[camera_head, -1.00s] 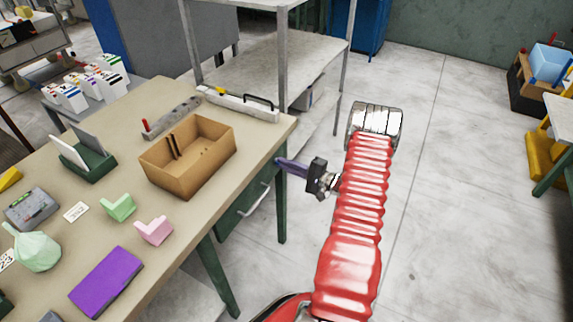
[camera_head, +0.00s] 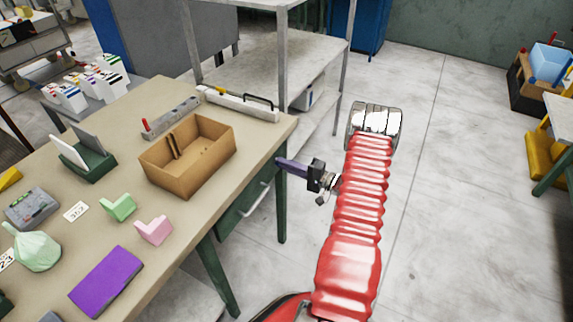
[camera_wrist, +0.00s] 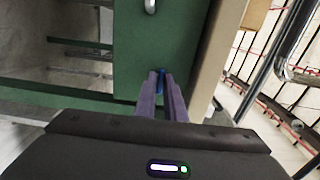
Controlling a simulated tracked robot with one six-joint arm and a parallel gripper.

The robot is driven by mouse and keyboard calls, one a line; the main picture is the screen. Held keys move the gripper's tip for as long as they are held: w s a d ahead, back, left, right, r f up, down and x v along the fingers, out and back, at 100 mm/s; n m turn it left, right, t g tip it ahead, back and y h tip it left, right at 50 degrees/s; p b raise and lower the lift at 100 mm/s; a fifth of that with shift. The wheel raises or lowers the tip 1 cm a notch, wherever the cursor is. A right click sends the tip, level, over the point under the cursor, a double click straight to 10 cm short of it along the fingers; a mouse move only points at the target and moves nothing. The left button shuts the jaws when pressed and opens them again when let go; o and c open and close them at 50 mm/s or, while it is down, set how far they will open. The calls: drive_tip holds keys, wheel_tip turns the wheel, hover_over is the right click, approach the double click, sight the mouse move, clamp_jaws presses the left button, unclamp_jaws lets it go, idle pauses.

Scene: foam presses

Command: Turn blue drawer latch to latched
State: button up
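The green drawer front (camera_wrist: 150,45) under the workbench fills the middle of the wrist view, with a metal handle (camera_wrist: 151,6) at its top; the handle also shows in the head view (camera_head: 256,200). The blue drawer latch (camera_wrist: 161,75) is a small piece on this front, mostly hidden between my purple fingers. My gripper (camera_wrist: 161,82) is closed around it, one finger on each side. In the head view my gripper (camera_head: 281,163) reaches left to the bench's end near the corner leg, and the latch is hidden there.
The workbench (camera_head: 215,215) carries a cardboard box (camera_head: 187,175), a purple block (camera_head: 106,282), and pink and green pieces near its edge. A grey metal shelf (camera_head: 265,65) stands behind.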

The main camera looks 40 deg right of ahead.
drive_tip(key=o, duration=0.4)
drive_tip(key=shift+o, duration=0.2)
drive_tip(key=v, duration=1.3)
drive_tip(key=shift+s, duration=0.4)
